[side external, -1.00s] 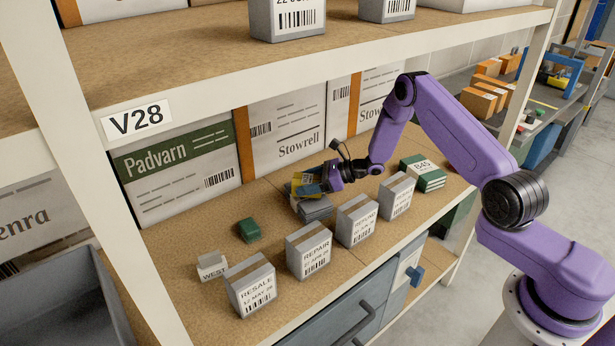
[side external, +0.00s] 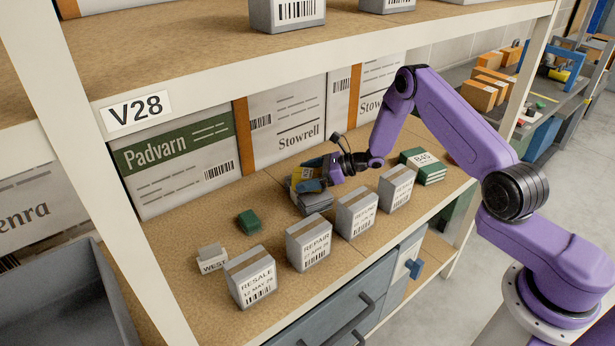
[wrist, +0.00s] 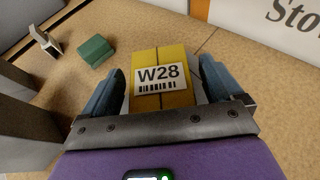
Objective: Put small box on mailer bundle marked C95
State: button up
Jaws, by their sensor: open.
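My gripper (side external: 312,175) is open, its blue fingers on either side of a yellow item marked W28 (wrist: 161,80). A green and white mailer bundle (side external: 424,168) with a label like B45 lies to the right. I can read no C95 mark.
Grey labelled boxes, including RESALE (side external: 251,278) and REPAIR (side external: 309,243), line the shelf front. A small WEST block (side external: 212,259) stands at left. Large Padvarn (side external: 178,165) and Stowrell (side external: 288,122) cartons close the back. An upper shelf (side external: 300,62) overhangs.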

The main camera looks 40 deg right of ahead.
aim_at(313, 173)
jog(key=v, duration=0.7)
jog(key=shift+s+d+r, duration=0.1)
jog(key=shift+d, duration=0.05)
